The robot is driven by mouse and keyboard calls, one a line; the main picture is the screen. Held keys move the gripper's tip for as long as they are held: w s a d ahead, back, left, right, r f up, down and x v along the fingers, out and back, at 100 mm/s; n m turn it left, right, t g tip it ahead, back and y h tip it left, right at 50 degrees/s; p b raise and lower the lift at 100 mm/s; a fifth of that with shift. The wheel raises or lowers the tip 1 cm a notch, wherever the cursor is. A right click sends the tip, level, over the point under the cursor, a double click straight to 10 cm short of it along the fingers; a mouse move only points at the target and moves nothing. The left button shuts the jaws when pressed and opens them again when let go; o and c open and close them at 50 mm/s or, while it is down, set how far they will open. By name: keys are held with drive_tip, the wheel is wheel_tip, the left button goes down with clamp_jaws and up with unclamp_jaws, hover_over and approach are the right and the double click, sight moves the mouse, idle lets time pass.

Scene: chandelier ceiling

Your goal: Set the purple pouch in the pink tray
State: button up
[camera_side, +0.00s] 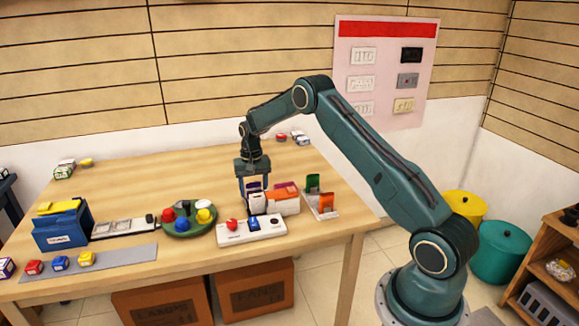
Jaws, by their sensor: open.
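My gripper (254,197) points down over the front middle of the table, with its fingers apart. A small dark purple item (254,186), possibly the purple pouch, shows between or just behind the fingers; I cannot tell whether they touch it. A pale pinkish tray (328,214), possibly the pink tray, lies to the right, with an upright green item (312,183) and an orange item (326,202) on it. A magenta patch (287,186) also shows behind the white and orange packs (283,203) right of my gripper. The fingertips are partly lost against the white and blue things below.
A white block (268,236) with red and blue pieces stands in front of my gripper. A round green tray (178,233) with colored pieces and a blue box (62,228) are to the left. The table's (150,180) back middle is clear.

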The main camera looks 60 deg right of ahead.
sight(254, 183)
drive_tip(key=shift+c, duration=0.5)
drive_tip(key=c, duration=0.7)
drive_tip(key=shift+s+a+r, duration=0.1)
drive_tip(key=shift+r, duration=0.2)
drive_tip(key=shift+r, duration=3.6)
drive_tip(key=s+d, duration=0.1)
drive_tip(key=d, duration=0.3)
drive_tip(key=s+d, duration=0.2)
drive_tip(key=d, duration=0.1)
drive_tip(key=s+d, duration=0.2)
drive_tip(key=d, duration=0.2)
drive_tip(key=shift+s+d+f, duration=0.15)
drive_tip(key=shift+d+f, duration=0.2)
drive_tip(key=shift+f, duration=0.05)
